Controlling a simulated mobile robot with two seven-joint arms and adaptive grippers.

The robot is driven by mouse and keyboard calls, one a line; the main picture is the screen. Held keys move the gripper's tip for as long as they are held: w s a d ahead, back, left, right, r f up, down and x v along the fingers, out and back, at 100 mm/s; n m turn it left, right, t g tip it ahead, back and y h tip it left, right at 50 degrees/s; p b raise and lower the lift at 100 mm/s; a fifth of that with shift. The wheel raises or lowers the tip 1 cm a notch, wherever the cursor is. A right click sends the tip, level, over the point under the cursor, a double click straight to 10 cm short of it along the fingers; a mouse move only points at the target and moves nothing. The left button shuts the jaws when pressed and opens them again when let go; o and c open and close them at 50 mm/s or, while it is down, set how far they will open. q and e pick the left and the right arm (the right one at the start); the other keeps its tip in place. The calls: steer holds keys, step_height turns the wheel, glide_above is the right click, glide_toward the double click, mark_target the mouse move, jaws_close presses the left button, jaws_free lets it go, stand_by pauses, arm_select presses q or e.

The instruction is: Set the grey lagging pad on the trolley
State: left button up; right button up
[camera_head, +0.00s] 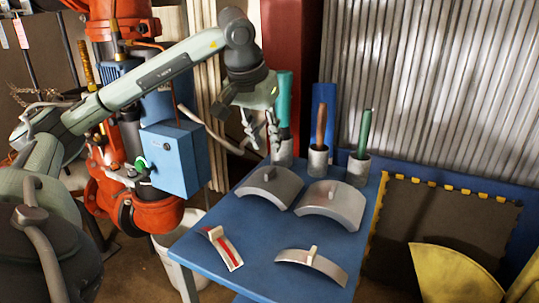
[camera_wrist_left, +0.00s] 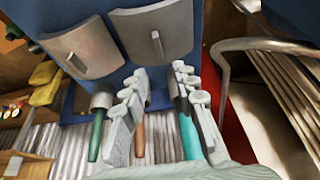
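The blue trolley (camera_head: 255,232) carries two larger curved grey pads with knobs, a left one (camera_head: 262,190) and a right one (camera_head: 332,205). Two smaller curved pieces lie in front: one with a red stripe (camera_head: 222,247) and a plain pale grey one (camera_head: 315,266). I cannot tell which is the grey lagging pad. My left gripper (camera_head: 262,138) is open and empty above the trolley's back left corner, apart from the pads. In the left wrist view its fingers (camera_wrist_left: 160,78) are spread, with the larger pads beyond. My right gripper is not in view.
Three grey cups at the trolley's back hold a teal rod (camera_head: 284,100), a copper rod (camera_head: 320,125) and a green rod (camera_head: 364,132); the teal one is close to my left gripper. A blue box (camera_head: 172,158) and red pipework stand left. A white bucket (camera_head: 172,245) is below.

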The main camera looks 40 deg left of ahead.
arm_select(q)
steer(key=v, duration=0.4)
steer(key=shift+r, duration=0.1)
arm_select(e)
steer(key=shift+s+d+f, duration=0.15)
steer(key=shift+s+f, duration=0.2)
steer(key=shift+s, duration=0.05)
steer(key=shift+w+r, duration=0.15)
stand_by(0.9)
